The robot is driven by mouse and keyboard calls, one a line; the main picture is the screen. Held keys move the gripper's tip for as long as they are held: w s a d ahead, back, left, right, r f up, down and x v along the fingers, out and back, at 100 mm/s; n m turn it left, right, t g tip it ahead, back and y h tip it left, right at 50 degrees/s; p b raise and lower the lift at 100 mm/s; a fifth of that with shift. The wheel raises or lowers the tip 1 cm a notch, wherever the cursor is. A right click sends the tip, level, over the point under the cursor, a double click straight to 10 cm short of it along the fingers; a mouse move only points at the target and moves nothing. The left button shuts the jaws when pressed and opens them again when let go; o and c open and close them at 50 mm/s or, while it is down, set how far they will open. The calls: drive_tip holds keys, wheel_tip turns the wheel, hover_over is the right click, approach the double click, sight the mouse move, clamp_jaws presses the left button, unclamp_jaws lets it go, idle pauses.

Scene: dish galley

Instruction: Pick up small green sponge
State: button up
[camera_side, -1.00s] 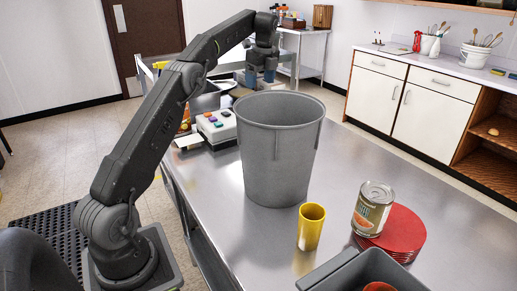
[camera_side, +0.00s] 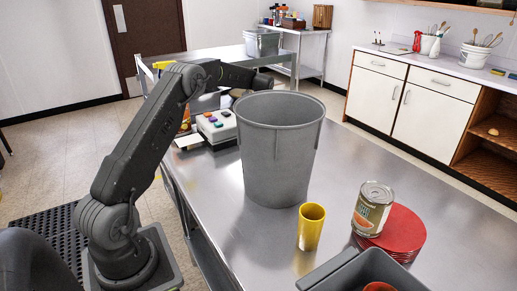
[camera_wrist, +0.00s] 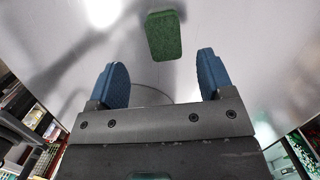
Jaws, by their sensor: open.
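A small green sponge (camera_wrist: 164,36) lies on the steel surface in the wrist view, at the top middle. My gripper (camera_wrist: 163,75) is open, with its two blue-padded fingers apart and nothing between them. The sponge is beyond the fingertips, roughly centred between them, and not touched. In the side view the gripper's fingers and the sponge are hidden behind the tall grey bin (camera_side: 280,150).
A yellow cup (camera_side: 311,227), a can (camera_side: 372,207) on red plates (camera_side: 404,238) and a grey tub (camera_side: 345,275) stand on the steel table near the front. A box with coloured buttons (camera_side: 217,126) is left of the bin. Bare table lies right of the bin.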

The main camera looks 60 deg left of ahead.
drive_tip(key=shift+w+a+f, duration=0.1)
drive_tip(key=shift+f, duration=1.7)
drive_tip(key=shift+w+a+f, duration=0.1)
drive_tip(key=shift+f, duration=1.65)
drive_tip(key=c, duration=1)
wheel_tip(320, 180, up, 10)
drive_tip(key=shift+r, duration=0.1)
